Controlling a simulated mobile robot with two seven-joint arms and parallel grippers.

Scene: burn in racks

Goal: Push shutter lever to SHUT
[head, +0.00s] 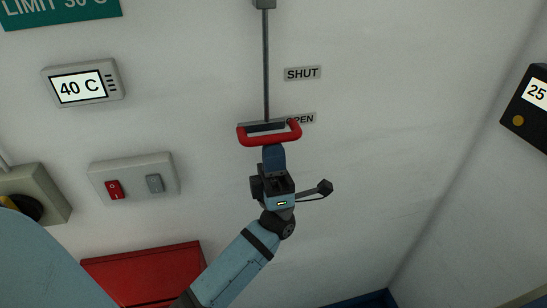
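The shutter lever has a red U-shaped handle (296,134) with a dark bar, hanging from a long grey rod (266,70) on the white wall. The handle is level with the OPEN label (305,118) and partly covers it. The SHUT label (302,73) is higher, right of the rod. My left gripper (273,149) points up from below, its blue fingers at the middle of the handle's lower edge. I cannot tell whether they touch it. The fingers overlap as one block, so their opening is hidden. My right gripper is not in view.
A grey display reading 40 C (82,83) and a switch plate (134,178) with red and grey rockers are on the wall to the left. A red box (140,272) is below. A dark unit (530,105) is on the right wall.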

